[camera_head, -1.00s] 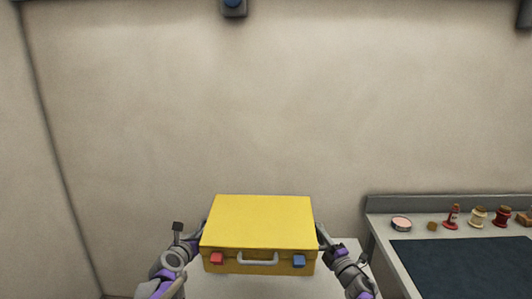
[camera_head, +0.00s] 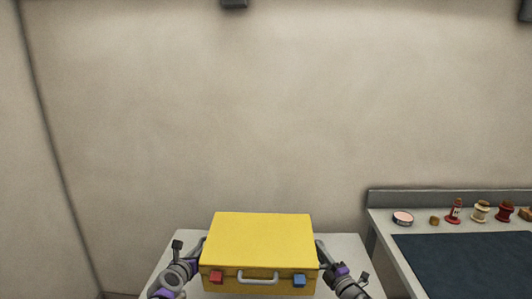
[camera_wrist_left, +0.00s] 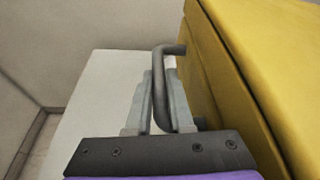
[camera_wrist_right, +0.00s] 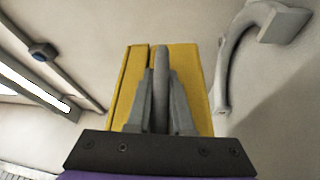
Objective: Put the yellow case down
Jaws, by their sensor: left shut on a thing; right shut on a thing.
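The yellow case (camera_head: 262,240) is shut and level, with a grey front handle (camera_head: 258,277), a red latch (camera_head: 216,278) and a blue latch (camera_head: 299,280). It is over a pale table (camera_head: 186,243); the head view does not show clearly whether its base touches the top. My left gripper (camera_head: 203,247) is shut on the case's left side handle, a dark bar (camera_wrist_left: 162,95) in the left wrist view. My right gripper (camera_head: 323,251) is shut on the right side handle, which shows in the right wrist view (camera_wrist_right: 161,85).
A workbench (camera_head: 379,225) with a dark mat (camera_head: 470,258) stands at the right. A round tin (camera_head: 402,218), a red bottle (camera_head: 455,212) and spools (camera_head: 480,211) stand along its back. A bare wall is behind the table.

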